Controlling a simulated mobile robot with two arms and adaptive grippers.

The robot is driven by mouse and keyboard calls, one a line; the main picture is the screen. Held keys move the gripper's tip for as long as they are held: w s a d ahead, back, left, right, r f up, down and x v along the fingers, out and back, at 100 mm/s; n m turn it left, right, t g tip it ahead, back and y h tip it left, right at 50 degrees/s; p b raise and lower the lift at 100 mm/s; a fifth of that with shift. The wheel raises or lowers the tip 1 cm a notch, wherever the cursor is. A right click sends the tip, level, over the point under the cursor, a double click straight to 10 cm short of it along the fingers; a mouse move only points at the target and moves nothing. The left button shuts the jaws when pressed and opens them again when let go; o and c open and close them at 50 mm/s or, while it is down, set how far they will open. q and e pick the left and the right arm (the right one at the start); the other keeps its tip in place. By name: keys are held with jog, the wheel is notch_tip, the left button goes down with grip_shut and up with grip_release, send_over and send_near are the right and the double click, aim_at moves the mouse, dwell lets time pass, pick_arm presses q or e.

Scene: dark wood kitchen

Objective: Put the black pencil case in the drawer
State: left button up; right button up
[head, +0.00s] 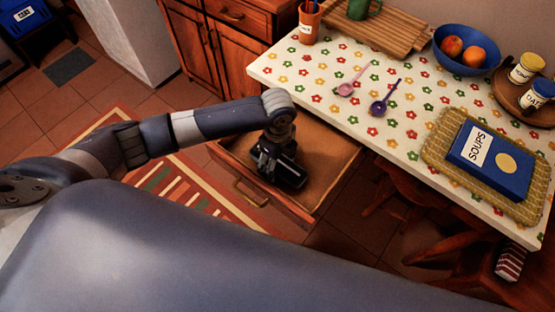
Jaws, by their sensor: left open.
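The open drawer (326,150) sticks out from under the table's left side, with a brown bottom and a metal handle on its front. My left gripper (276,168) reaches down into the drawer area and is open. A black, blocky shape that looks like the black pencil case (289,174) is at the gripper's fingers, over or on the drawer bottom. Black against black, its edges are hard to separate from the fingers, and I cannot tell whether they touch it. My right gripper is not in view.
The table (415,135) has a flowered top. It holds a pink spoon (349,84), a purple spoon (382,102), a blue fruit bowl (466,64) and a blue soups book (485,157) on a woven mat (440,150). A wooden chair (405,195) stands right of the drawer.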

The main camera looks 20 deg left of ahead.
pick_arm(q)
jog(key=shift+r, duration=0.15)
notch_tip(320, 180, up, 10)
jog(key=shift+r+p, duration=0.25)
jog(key=shift+p, duration=0.1)
jog(key=shift+r, duration=0.75)
